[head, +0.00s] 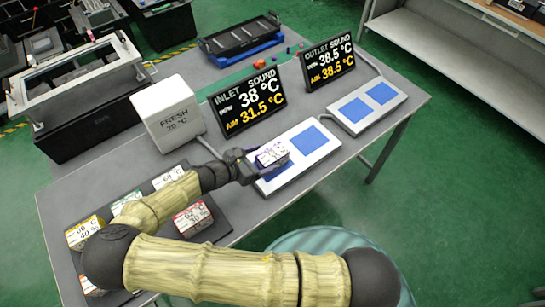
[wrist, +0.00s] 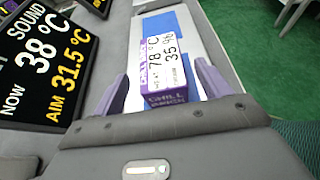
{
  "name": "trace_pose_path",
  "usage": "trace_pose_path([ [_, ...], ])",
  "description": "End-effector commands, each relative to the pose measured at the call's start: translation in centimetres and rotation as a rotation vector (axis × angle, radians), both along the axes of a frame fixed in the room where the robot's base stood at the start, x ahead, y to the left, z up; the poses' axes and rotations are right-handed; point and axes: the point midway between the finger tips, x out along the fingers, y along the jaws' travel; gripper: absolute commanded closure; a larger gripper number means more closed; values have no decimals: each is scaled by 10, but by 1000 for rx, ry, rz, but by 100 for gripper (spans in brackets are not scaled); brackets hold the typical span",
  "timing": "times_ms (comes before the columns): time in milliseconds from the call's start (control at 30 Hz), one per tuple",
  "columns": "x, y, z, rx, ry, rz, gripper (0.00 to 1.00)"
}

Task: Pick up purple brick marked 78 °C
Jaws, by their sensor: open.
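The purple brick (head: 272,153) has a white label facing up. In the wrist view the label on the brick (wrist: 163,62) reads 78 °C and 35 %, with "CHILL BRICK" on its purple sides. It is at the near-left blue pad of a white two-pad plate (head: 327,149). My gripper (head: 257,160) reaches it from the left. In the wrist view my gripper (wrist: 161,72) is open, with one purple finger on each side of the brick.
An inlet display (head: 248,101) reads 38 °C, aim 31.5 °C. An outlet display (head: 328,62) stands behind a second two-pad plate (head: 383,122), which is empty. A white FRESH 29 °C box (head: 168,113) is at left. Several other bricks, including a red-edged one (head: 192,218), sit on a dark tray.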

Motion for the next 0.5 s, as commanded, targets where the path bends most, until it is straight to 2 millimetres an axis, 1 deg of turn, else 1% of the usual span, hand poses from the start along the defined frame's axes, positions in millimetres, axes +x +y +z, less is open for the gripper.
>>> trace_pose_path([
  [133,10,-20,0,-5,-2,-4,24],
  [233,18,-31,-7,-4,0,-3,24],
  [333,22,-36,-11,-1,0,-1,24],
  [500,22,-37,-13,1,-1,0,24],
])
